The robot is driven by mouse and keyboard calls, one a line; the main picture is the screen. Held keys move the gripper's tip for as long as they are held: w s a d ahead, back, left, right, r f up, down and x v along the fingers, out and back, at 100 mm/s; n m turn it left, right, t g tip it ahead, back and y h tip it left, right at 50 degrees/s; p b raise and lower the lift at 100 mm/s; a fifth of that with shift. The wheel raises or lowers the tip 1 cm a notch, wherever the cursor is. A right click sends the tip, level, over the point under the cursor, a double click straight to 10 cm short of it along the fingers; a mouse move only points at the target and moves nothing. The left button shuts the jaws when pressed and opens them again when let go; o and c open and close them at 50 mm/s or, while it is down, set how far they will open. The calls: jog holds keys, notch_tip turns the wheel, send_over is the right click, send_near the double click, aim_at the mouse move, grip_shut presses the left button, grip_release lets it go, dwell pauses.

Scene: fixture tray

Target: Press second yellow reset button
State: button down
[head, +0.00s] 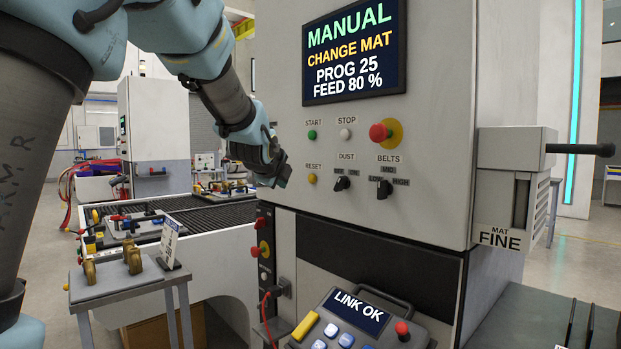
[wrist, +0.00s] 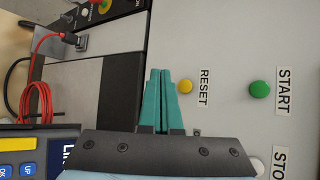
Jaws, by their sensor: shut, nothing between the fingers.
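The yellow button labelled RESET (head: 312,178) is on the grey machine front, below the green START button (head: 312,134). My gripper (head: 284,178) is left of the button in the head view, close to the panel. In the wrist view my gripper's green fingers (wrist: 160,76) are together with nothing between them. I cannot tell whether a fingertip touches the button or panel.
A white STOP button (head: 346,134), red emergency button (head: 379,132), DUST knob (head: 341,184) and BELTS knob (head: 384,189) share the panel. A pendant reading LINK OK (head: 355,311) sits below. A red cable (wrist: 38,97) hangs beside the machine. A side stand (head: 125,284) is at left.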

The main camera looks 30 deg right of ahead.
jog(key=p, duration=0.2)
send_near(309, 184)
jog(key=shift+w+d+f, duration=0.25)
jog(key=shift+w+f, duration=0.25)
jog(key=shift+w, duration=0.25)
jog(key=shift+w+d+f, duration=0.25)
jog(key=shift+w+f, duration=0.25)
jog(key=shift+w, duration=0.3)
dwell(0.6)
jog(key=shift+w+d, duration=0.1)
jog(key=shift+d, duration=0.3)
jog(key=shift+d, duration=0.5)
dwell(0.6)
jog(key=shift+a, duration=0.1)
jog(key=shift+a+b, duration=0.35)
jog(key=shift+a, duration=0.4)
jog(key=shift+a, duration=0.1)
jog(key=shift+s+a+b, duration=0.2)
jog(key=shift+a+b, duration=0.15)
jog(key=shift+a, duration=0.45)
jog(key=shift+s+a+b, duration=0.2)
jog(key=shift+a+b, duration=0.2)
jog(key=shift+a, duration=0.4)
jog(key=shift+s+a+b, duration=0.2)
jog(key=shift+a+b, duration=0.15)
jog(key=shift+a, duration=0.45)
